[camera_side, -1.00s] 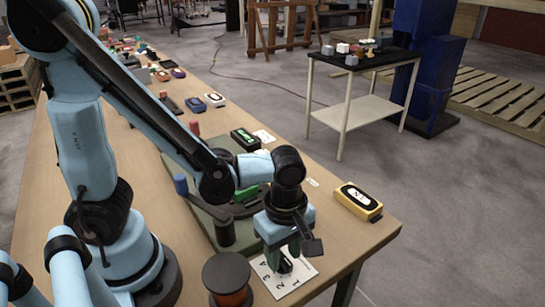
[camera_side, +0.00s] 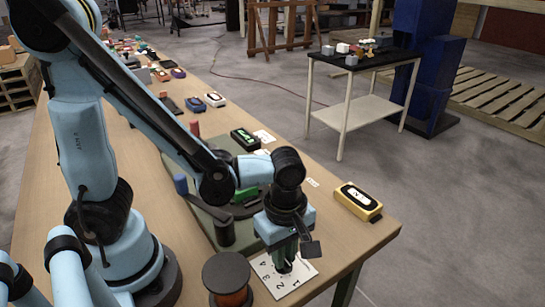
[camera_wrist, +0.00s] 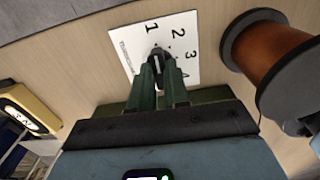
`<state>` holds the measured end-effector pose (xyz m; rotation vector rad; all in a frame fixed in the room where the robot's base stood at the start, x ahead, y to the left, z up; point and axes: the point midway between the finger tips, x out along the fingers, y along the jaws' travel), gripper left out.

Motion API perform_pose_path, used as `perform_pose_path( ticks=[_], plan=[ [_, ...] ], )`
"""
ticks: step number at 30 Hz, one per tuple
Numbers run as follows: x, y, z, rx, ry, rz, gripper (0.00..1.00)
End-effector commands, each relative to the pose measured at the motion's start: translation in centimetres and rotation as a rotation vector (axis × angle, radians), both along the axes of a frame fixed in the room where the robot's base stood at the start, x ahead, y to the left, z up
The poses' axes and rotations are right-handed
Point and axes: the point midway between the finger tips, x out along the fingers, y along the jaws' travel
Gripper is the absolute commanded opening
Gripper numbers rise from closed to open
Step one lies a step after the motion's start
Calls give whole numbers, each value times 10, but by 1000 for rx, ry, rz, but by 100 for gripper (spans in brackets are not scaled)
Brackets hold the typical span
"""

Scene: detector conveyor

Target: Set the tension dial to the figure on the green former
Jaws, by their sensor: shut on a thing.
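The tension dial is a black knob (camera_wrist: 157,50) on a white card (camera_wrist: 126,42) marked 1, 2, 3 and 4. The card also shows at the table's near right end in the side view (camera_side: 268,284). My gripper (camera_wrist: 160,62) points down with its green fingers shut on the knob. The fingers hide much of the knob, and I cannot tell which figure it points at. The dark box with a green-edged label (camera_side: 245,139), apparently the green former, lies farther up the table. Its figure is too small to read surely.
A copper-coloured spool with dark flanges (camera_side: 227,281) stands close beside the card. A yellow box with a label (camera_side: 358,201) lies near the table's right edge. Several small things line the far table.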

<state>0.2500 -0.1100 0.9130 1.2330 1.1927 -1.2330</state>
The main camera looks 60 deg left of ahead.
Motion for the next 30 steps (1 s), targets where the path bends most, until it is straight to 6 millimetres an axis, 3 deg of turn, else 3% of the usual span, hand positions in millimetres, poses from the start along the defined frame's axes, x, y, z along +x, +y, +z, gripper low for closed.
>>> perform_pose_path(
  ticks=[8, 30],
  plan=[
    [0, 0, 0, 1, 2, -160, 0],
    [0, 0, 0, 2, 1, -855, 0]
  ],
)
